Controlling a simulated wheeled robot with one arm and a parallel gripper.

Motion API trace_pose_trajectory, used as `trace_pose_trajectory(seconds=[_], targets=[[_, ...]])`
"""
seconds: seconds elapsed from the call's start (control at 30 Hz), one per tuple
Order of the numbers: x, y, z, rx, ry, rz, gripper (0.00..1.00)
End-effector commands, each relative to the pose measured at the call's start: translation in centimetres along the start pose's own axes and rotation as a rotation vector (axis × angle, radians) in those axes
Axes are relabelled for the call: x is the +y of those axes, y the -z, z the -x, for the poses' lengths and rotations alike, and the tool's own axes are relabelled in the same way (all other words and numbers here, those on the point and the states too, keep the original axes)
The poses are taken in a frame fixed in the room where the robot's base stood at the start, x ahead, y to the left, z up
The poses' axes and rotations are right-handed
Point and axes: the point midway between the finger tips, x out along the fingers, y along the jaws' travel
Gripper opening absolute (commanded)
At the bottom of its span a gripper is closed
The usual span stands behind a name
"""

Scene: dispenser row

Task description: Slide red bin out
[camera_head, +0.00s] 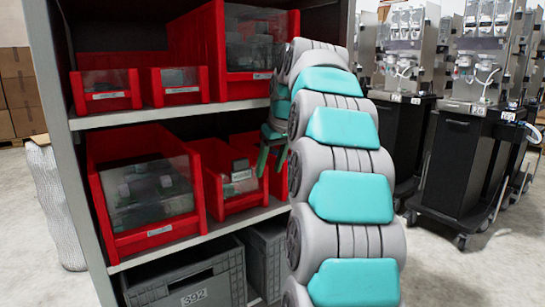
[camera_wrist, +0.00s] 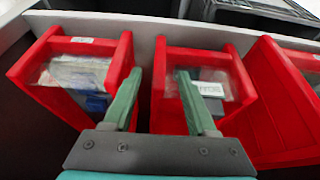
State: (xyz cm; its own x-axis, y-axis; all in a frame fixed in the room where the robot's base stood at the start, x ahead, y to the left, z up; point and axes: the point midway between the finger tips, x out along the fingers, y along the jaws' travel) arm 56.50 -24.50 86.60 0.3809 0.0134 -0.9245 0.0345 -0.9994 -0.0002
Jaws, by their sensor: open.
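Several red bins stand on the shelves in the head view. On the middle shelf are a large red bin (camera_head: 107,205) with a clear front, a smaller red bin (camera_head: 213,180) to its right, and another red bin mostly hidden behind my arm. My gripper (camera_head: 272,150) is at this shelf, by the smaller bin's right side. In the wrist view my gripper (camera_wrist: 159,72) is open and empty. Its right finger overlaps a red bin (camera_wrist: 240,75) with a white label; its left finger is beside the right wall of another red bin (camera_wrist: 27,68). Contact cannot be told.
Two small red bins (camera_head: 105,104) and larger ones fill the upper shelf. Grey crates (camera_head: 190,285) stand below. The shelf's left post (camera_head: 65,150) is close. Black-based dispensers (camera_head: 455,165) stand to the right, with open floor before them.

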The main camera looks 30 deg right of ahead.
Motion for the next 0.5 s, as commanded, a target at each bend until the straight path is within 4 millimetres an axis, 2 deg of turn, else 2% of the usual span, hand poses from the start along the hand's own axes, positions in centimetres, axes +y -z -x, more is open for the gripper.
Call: trace_pose_trajectory(seconds=[0.2,0.5], targets=[[0.0,-0.1,-2.5,-0.002,0.001,-0.001,0.57],[0.0,0.0,-3.5,0.001,0.0,0.0,0.57]])
